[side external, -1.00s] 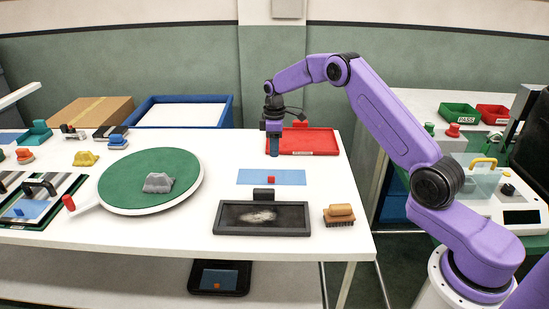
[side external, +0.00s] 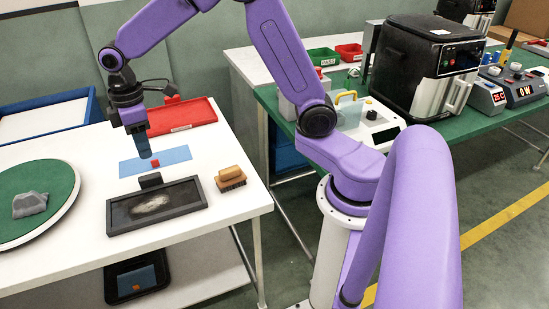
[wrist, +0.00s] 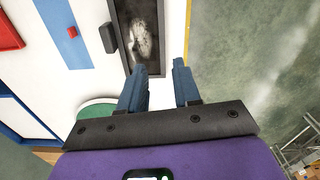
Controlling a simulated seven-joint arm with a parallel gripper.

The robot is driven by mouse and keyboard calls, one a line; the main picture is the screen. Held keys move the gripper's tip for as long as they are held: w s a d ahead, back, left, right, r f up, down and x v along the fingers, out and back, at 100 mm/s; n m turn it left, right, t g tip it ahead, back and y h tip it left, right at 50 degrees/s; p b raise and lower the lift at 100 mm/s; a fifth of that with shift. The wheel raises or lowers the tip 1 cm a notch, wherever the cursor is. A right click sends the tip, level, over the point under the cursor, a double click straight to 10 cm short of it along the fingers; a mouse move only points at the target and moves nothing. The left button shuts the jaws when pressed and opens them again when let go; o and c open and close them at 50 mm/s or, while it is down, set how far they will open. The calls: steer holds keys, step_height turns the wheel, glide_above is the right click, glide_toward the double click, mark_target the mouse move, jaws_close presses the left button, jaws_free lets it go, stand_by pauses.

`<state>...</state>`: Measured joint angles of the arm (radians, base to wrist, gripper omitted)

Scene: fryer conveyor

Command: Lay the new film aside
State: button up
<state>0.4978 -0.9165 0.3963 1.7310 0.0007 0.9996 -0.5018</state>
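A flat blue film (side external: 170,160) with a small red knob (side external: 155,163) lies on the white table behind the black frame. In the wrist view the film (wrist: 52,18) is at upper left. My gripper (side external: 145,156) is pointed down and appears over the film's left part in the side view; its height is unclear. In the wrist view my gripper (wrist: 159,78) has its two blue fingers apart with nothing between them. Another blue sheet (side external: 145,277) with an orange knob lies in a black tray on the lower shelf.
A black frame (side external: 118,222) with a pale smudge inside and a black block handle stands in front of the film. A wooden brush (side external: 230,178) is to its right. A red tray (side external: 203,113) is behind. A green turntable (side external: 50,205) bears a grey lump.

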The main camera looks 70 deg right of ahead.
steer(key=s+a+r+n, duration=0.1)
steer(key=s+a+r, duration=0.1)
steer(key=s, duration=1.3)
steer(key=s+d, duration=0.3)
steer(key=s, duration=0.4)
steer(key=s+d+f+n, duration=0.1)
steer(key=s+d, duration=0.1)
steer(key=s, duration=0.6)
steer(key=shift+s+d, duration=0.2)
steer(key=shift+d, duration=0.2)
